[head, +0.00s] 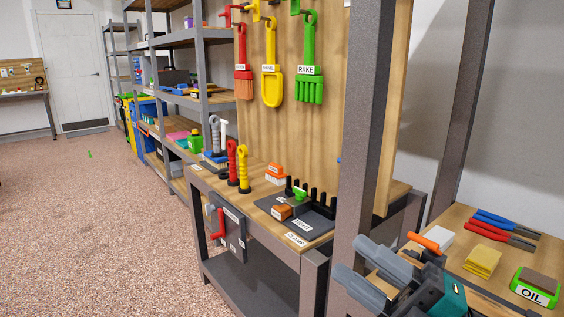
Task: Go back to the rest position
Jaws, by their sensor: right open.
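My right gripper (349,258) is at the bottom right, in front of the dark steel post and the near edge of the right-hand workbench. Its two grey fingers are spread apart with nothing visible between them. My left gripper is not in this view.
The right-hand workbench (465,218) holds red pliers (497,234), blue pliers (505,222), a yellow block (482,262) and an oil tin (536,286). A steel post (362,150) stands just behind my gripper. Open speckled floor (80,220) lies to the left.

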